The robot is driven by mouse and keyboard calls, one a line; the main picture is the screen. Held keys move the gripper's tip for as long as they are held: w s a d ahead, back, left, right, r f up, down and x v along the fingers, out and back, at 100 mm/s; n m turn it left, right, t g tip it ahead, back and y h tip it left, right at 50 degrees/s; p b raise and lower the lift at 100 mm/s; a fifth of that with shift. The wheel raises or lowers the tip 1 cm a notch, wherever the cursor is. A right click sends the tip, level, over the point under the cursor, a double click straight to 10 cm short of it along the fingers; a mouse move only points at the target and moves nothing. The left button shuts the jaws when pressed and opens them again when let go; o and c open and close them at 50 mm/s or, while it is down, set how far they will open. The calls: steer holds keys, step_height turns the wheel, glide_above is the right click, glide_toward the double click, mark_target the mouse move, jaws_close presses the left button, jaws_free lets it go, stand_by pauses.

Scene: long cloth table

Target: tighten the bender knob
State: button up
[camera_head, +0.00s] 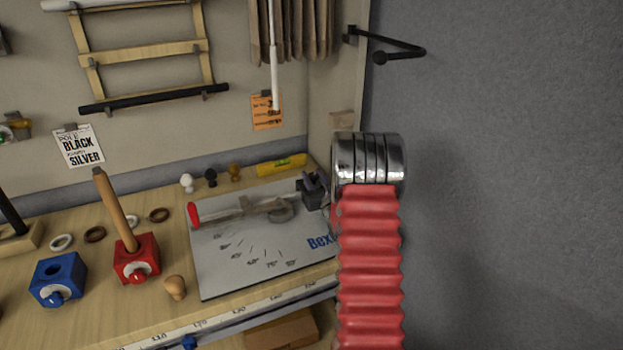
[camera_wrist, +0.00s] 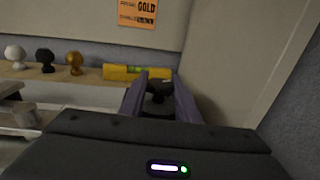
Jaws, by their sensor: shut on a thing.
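The bender sits on a grey plate (camera_head: 235,275) printed with angle marks and part of a name. Its lever has a red end (camera_head: 194,213) and lies across the plate toward a round grey former (camera_head: 281,211). My gripper (camera_head: 313,182) is at the plate's far right corner, partly hidden by my arm. In the wrist view, the two fingers of my gripper (camera_wrist: 159,80) are shut on a black knob (camera_wrist: 159,98), one finger on each side. The knob's lower part is hidden by the gripper body.
White (camera_wrist: 15,54), black (camera_wrist: 45,59) and gold (camera_wrist: 75,62) knobs and a yellow level (camera_head: 282,165) stand along the back. A red block (camera_head: 136,259) with a wooden rod and a blue block (camera_head: 58,280) stand left. A wall (camera_head: 500,180) closes the right side.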

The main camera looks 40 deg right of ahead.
steer(key=shift+w+a+r, duration=0.1)
steer(key=shift+r, duration=0.05)
steer(key=o, duration=1)
steer(key=shift+o, duration=0.2)
steer(key=v, duration=1.3)
steer(key=shift+s, duration=0.45)
